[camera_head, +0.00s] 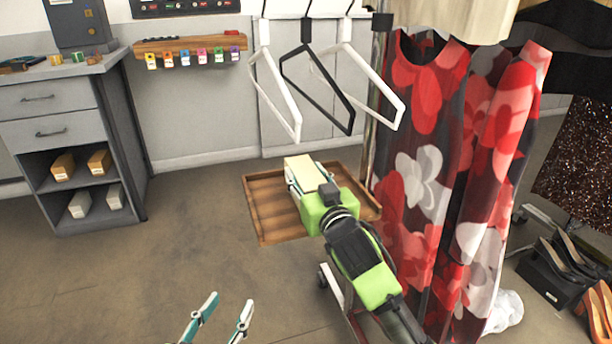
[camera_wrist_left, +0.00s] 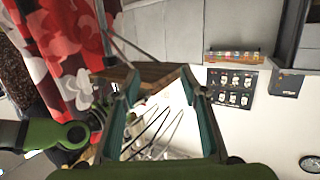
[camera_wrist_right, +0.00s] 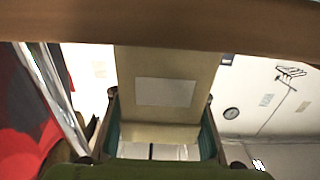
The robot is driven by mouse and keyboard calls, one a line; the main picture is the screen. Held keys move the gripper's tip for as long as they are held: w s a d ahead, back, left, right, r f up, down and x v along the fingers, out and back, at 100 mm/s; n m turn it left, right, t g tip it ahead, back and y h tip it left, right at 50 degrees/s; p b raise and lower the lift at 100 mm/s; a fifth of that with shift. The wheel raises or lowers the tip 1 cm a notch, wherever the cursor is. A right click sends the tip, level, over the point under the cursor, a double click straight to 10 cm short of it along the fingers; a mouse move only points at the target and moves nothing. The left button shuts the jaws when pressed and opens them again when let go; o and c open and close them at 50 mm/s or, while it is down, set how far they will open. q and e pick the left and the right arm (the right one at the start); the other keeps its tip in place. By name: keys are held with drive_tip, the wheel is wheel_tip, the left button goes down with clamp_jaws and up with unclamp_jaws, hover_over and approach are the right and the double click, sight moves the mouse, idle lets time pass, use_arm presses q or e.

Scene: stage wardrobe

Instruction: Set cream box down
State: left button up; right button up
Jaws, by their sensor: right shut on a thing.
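The cream box (camera_head: 303,172) is held by my right gripper (camera_head: 310,185) over the wooden tray (camera_head: 268,232) in the head view. In the right wrist view the box (camera_wrist_right: 165,92), with a pale label, sits between the fingers, and its far end meets a wooden strip (camera_wrist_right: 160,27). I cannot tell whether the box touches the tray. My left gripper (camera_head: 222,322) is open and empty at the bottom of the head view, apart from the box. Its spread fingers also show in the left wrist view (camera_wrist_left: 160,118).
White hangers (camera_head: 268,85) and a black hanger (camera_head: 318,85) hang behind the tray. A red floral dress (camera_head: 425,160) hangs close to the tray's right. A grey cabinet (camera_head: 55,105) with boxes stands left. Shoes (camera_head: 565,265) lie right. Floor left of the tray is clear.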

drive_tip(key=o, duration=1.2)
drive_tip(key=shift+r, duration=0.1)
drive_tip(key=shift+s+d, duration=0.1)
drive_tip(key=shift+s, duration=0.15)
drive_tip(key=p+v, duration=0.2)
drive_tip(key=v, duration=0.9)
use_arm(q)
drive_tip(key=s+a+f+g+y, duration=0.2)
drive_tip(key=s+f+g, duration=0.4)
drive_tip(key=f, duration=0.4)
drive_tip(key=shift+s+a+f+g, duration=0.3)
drive_tip(key=shift+s+a, duration=0.4)
drive_tip(key=shift+s, duration=0.1)
use_arm(e)
drive_tip(key=s+d+f+g+h, duration=0.1)
drive_tip(key=s+d+f+g, duration=0.1)
drive_tip(key=s+d+f, duration=0.2)
drive_tip(key=s+d+f+m+g+h, duration=0.1)
drive_tip(key=s+d+f+g, duration=0.2)
drive_tip(key=s+f, duration=0.8)
drive_tip(key=s+d+f+g+h, duration=0.2)
drive_tip(key=s+d+f+g, duration=0.1)
drive_tip(key=s+d+f, duration=0.3)
drive_tip(key=shift+s+f, duration=0.35)
drive_tip(key=shift+f, duration=0.35)
drive_tip(key=shift+s+f, duration=0.3)
drive_tip(key=shift+f, duration=0.4)
